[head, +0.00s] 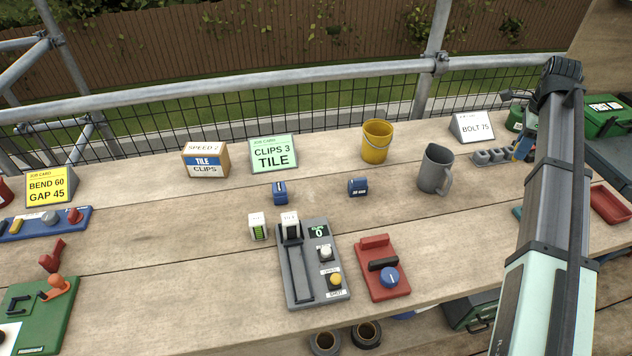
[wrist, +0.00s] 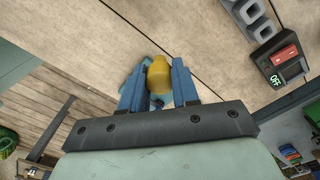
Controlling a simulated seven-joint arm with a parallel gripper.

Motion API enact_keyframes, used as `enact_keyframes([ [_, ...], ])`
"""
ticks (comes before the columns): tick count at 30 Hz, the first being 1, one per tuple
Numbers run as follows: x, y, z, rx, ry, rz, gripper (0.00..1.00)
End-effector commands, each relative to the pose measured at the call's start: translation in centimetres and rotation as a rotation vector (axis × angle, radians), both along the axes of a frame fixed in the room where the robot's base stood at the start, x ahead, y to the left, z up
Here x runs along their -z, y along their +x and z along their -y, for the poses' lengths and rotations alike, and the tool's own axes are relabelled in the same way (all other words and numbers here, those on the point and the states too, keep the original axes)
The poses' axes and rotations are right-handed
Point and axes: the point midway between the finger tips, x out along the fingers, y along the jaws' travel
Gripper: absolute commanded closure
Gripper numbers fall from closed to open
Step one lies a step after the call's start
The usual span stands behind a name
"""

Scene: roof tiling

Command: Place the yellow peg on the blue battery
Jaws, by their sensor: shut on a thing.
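My gripper (wrist: 158,82) is shut on the yellow peg (wrist: 159,74), which sits between its blue fingers in the wrist view. In the head view my gripper (head: 523,149) is at the right, beside the grey slotted block and partly hidden by my arm. Two small blue blocks stand mid-table in the head view: one on the left (head: 280,193) and one on the right with pale lettering (head: 357,187). Either could be the blue battery; the lettering is too small to read. My gripper is well to the right of both.
A grey jug (head: 435,169) and a yellow bucket (head: 376,142) stand between my gripper and the blue blocks. The grey slotted block (head: 490,156) is close to my gripper. A grey switch panel (head: 312,265) and a red fixture (head: 383,268) sit nearer the front.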

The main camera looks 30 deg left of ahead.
Motion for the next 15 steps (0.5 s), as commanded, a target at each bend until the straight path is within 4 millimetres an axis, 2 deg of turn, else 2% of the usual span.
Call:
enact_keyframes([
  [1,-1.4,0.2,0.0,0.0,0.0,0.004,0.98],
  [3,-2.9,0.2,0.0,0.0,0.0,0.002,0.98],
  [10,-7.2,0.1,0.0,0.0,0.0,0.002,0.98],
  [15,-6.7,-0.7,-3.7,-0.082,0.0,0.0,0.98],
])
